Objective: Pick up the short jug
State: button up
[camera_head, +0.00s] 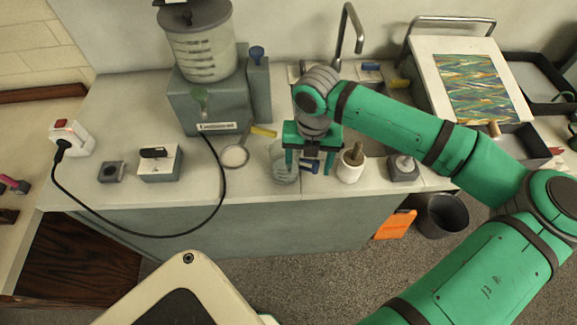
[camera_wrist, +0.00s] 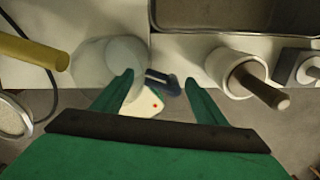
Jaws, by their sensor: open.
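A clear, see-through jug (camera_head: 281,168) stands near the front edge of the counter, partly covered by my gripper (camera_head: 308,163). In the wrist view the jug (camera_wrist: 97,62) is a pale, faint round shape at upper left, beside and partly behind the left fingertip. My gripper (camera_wrist: 160,86) is open, with its fingers pointing down. A dark blue piece (camera_wrist: 163,82) shows between the fingertips; I cannot tell whether it belongs to the jug. I cannot tell whether a finger touches the jug.
A white pot with a wooden handle (camera_head: 351,168) stands close on the right, then a grey block (camera_head: 403,169). A round sieve (camera_head: 235,156) and yellow-handled tool (camera_head: 263,131) lie left. A sink lies behind. A large mixer-like machine (camera_head: 203,95) and black cable (camera_head: 222,185) are farther left.

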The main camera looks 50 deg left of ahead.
jog(key=c, duration=1.4)
